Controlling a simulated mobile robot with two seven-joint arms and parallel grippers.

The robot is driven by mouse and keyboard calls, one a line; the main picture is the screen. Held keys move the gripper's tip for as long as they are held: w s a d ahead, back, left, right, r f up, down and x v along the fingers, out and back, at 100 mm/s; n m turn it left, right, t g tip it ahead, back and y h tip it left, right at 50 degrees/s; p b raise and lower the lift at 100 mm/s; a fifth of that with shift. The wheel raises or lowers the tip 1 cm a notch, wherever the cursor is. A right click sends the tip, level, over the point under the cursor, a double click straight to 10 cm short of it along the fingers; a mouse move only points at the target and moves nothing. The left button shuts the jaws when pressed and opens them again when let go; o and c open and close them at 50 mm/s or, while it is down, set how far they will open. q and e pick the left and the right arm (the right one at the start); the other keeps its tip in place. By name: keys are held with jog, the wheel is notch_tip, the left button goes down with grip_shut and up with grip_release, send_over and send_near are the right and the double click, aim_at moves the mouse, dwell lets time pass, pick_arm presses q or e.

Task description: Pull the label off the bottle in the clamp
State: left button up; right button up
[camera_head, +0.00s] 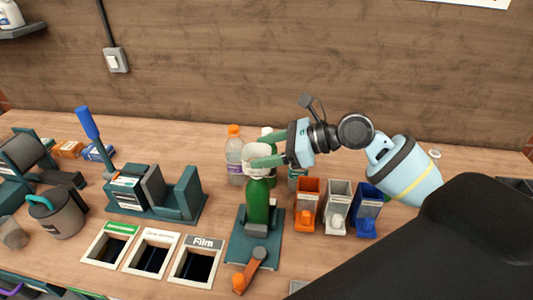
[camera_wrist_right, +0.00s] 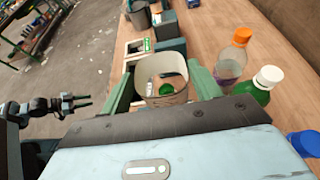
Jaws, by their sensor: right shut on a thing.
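A green bottle (camera_head: 257,203) stands upright in the clamp (camera_head: 270,245) on the bench. My right gripper (camera_head: 262,152) is at the bottle's top and is shut on the pale label (camera_head: 256,161), a loop-shaped sleeve. In the right wrist view the label (camera_wrist_right: 160,99) sits between the two green fingers (camera_wrist_right: 165,88), and green of the bottle shows through its opening. I cannot tell whether the label still surrounds the bottle's neck or is just above it. My left gripper (camera_wrist_right: 82,102) shows small at the left of the right wrist view, its fingers apart and empty.
A clear bottle with an orange cap (camera_head: 234,160) and a white-capped green bottle (camera_wrist_right: 262,85) stand close behind the clamp. Orange, white and blue dispensers (camera_head: 338,205) stand to the right. Bench openings, one marked Film (camera_head: 206,243), lie left of the clamp.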

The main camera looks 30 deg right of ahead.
jog(key=shift+r, duration=1.05)
notch_tip(320, 180, up, 2)
